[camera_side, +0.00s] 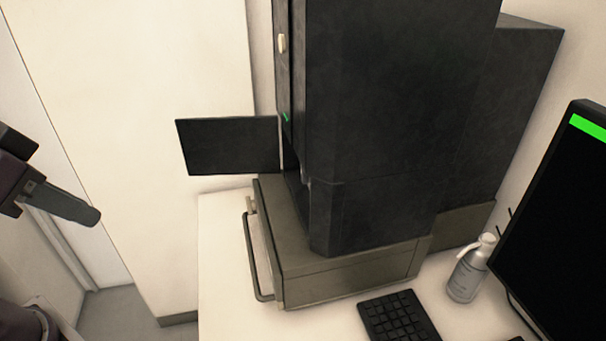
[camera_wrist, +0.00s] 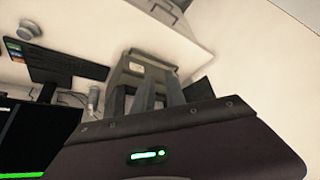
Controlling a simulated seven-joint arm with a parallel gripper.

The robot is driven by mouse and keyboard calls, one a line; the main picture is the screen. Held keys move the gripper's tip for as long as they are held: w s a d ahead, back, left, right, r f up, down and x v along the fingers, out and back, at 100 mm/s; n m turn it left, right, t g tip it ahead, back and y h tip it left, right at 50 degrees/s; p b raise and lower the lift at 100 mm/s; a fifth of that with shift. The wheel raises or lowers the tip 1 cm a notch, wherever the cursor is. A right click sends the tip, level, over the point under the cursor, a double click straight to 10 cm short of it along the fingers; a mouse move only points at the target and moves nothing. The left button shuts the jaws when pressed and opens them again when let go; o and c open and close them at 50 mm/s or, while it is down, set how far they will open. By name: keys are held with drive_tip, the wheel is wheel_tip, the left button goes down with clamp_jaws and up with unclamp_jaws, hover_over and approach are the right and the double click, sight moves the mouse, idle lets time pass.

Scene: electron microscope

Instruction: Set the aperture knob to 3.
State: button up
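The electron microscope (camera_side: 390,110) is a tall dark column on a grey-beige base (camera_side: 350,275). A small pale knob (camera_side: 282,43) sits high on its narrow front face in the side view. I cannot read any setting or marks on it, nor confirm that it is the aperture knob. My gripper (camera_side: 92,215) is at the far left of the side view, well apart from the microscope. In the wrist view, my gripper (camera_wrist: 159,92) shows two grey fingers with a gap between them and nothing visible held. The pale knob is not discernible there.
A dark flat panel (camera_side: 228,146) juts left from the microscope. A bar handle (camera_side: 252,258) stands out from the base front. Space between gripper and panel looks clear.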

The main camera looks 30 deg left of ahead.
drive_tip(key=o, duration=0.6)
drive_tip(key=w+a, duration=0.1)
drive_tip(key=w, duration=0.3)
drive_tip(key=w+a+t, duration=0.1)
drive_tip(key=w, duration=0.3)
drive_tip(key=w+a+t+y, duration=0.1)
drive_tip(key=w, duration=0.3)
drive_tip(key=shift+w+a+r, duration=0.25)
drive_tip(key=shift+r, duration=0.15)
drive_tip(key=shift+o, duration=0.2)
drive_tip(key=w+d+f+m+t+h, duration=0.1)
drive_tip(key=w+f+t+h, duration=0.15)
drive_tip(key=w, duration=0.65)
drive_tip(key=w+d+f+m+t+h, duration=0.1)
drive_tip(key=w+f+t, duration=0.15)
drive_tip(key=w, duration=0.75)
drive_tip(key=s+d+f+m+h, duration=0.1)
drive_tip(key=s+d+f+h, duration=0.1)
drive_tip(key=d+f+h, duration=0.8)
drive_tip(key=shift+h, duration=0.25)
drive_tip(key=w+d, duration=0.2)
drive_tip(key=w, duration=0.1)
drive_tip(key=w+d+r, duration=0.1)
drive_tip(key=w, duration=0.1)
drive_tip(key=shift+d+r, duration=0.1)
clamp_jaws()
